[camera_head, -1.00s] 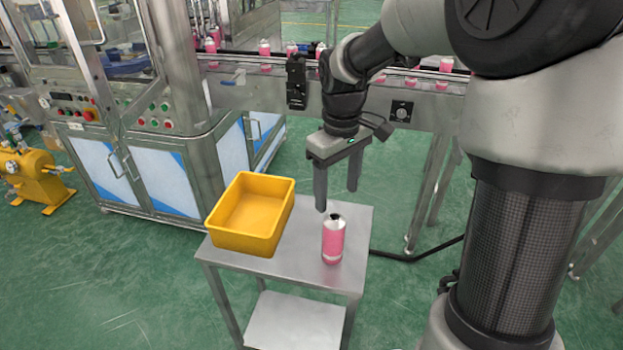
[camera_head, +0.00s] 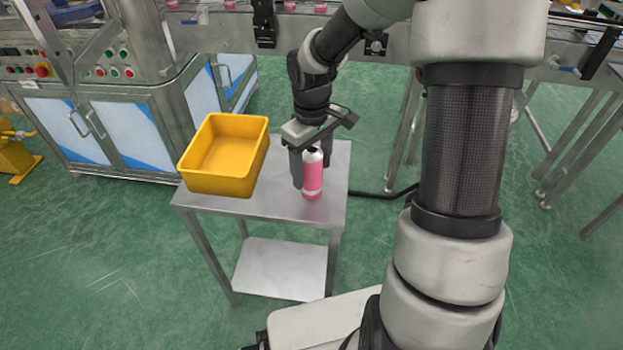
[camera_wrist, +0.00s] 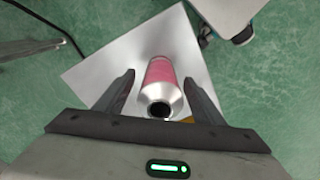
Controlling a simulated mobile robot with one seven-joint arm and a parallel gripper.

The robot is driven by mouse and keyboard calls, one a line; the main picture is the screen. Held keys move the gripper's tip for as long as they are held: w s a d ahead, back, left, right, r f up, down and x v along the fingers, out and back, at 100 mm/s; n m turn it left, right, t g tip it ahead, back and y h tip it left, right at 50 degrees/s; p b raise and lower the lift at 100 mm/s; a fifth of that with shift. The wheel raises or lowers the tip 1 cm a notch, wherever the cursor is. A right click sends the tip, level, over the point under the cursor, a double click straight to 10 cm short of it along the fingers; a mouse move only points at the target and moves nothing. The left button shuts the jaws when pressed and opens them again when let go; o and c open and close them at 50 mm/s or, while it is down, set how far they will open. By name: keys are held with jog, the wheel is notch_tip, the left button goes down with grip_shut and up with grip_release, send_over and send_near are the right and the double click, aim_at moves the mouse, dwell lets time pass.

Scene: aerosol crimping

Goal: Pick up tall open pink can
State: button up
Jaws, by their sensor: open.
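The tall pink can (camera_head: 313,176) stands upright on the small metal table, right of the yellow bin. In the wrist view the can (camera_wrist: 160,78) shows its silver shoulder and dark open mouth. My gripper (camera_head: 312,172) is down at the can's height. Its fingers are open; in the wrist view the gripper (camera_wrist: 160,82) has one finger on each side of the can, with a gap visible on both sides. The fingers do not appear to touch the can. In the head view the can hides part of the fingers.
The yellow bin (camera_head: 226,182) takes up the left part of the metal table (camera_head: 262,204). A conveyor (camera_head: 215,33) with pink cans runs behind it. A machine cabinet (camera_head: 125,128) stands at the left. The table top around the can is otherwise clear.

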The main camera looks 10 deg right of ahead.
aim_at(312, 177)
notch_tip(312, 177, down, 4)
jog(key=shift+r+b, duration=0.1)
jog(key=shift+b, duration=0.4)
jog(key=shift+r, duration=0.1)
jog(key=c, duration=1.2)
